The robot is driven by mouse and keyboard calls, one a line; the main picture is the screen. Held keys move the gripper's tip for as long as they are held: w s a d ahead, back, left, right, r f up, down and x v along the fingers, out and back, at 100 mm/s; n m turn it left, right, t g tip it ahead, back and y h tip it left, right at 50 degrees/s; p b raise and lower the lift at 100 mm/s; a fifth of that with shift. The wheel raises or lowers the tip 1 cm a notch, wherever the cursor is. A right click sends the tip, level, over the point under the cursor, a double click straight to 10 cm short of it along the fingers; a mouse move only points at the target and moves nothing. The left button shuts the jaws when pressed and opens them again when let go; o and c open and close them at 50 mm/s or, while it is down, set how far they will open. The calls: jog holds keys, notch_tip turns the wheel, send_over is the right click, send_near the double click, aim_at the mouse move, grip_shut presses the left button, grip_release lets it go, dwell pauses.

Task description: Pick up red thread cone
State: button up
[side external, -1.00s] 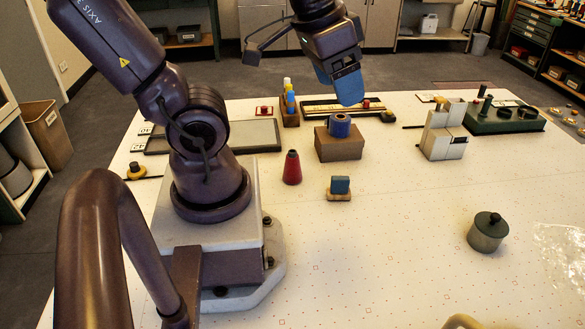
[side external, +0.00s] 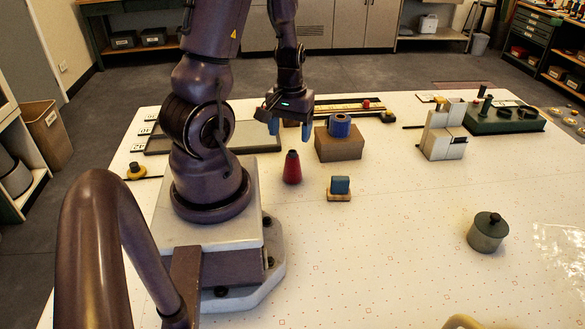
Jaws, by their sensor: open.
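The red thread cone (side external: 292,170) stands upright on the white table, to the right of my arm's base. It has a dark tip and nothing touches it. My gripper (side external: 290,132) is above and behind the cone in the picture, pointing down. Its two blue fingers are apart with nothing seen between them. The whole cone shows; how far the fingers are from it in depth is hard to tell.
A brown block with a blue roll (side external: 340,125) on top stands right of my gripper. A small blue block on a wooden base (side external: 340,188) sits right of the cone. A lidded green pot (side external: 488,232) stands farther right. The table's front middle is clear.

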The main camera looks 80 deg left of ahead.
aim_at(292, 151)
jog(key=f, duration=0.8)
jog(key=shift+w+a+f, duration=0.1)
jog(key=shift+w+f, duration=0.2)
jog(key=shift+f, duration=0.1)
jog(key=shift+c, duration=0.2)
jog(key=c, duration=1)
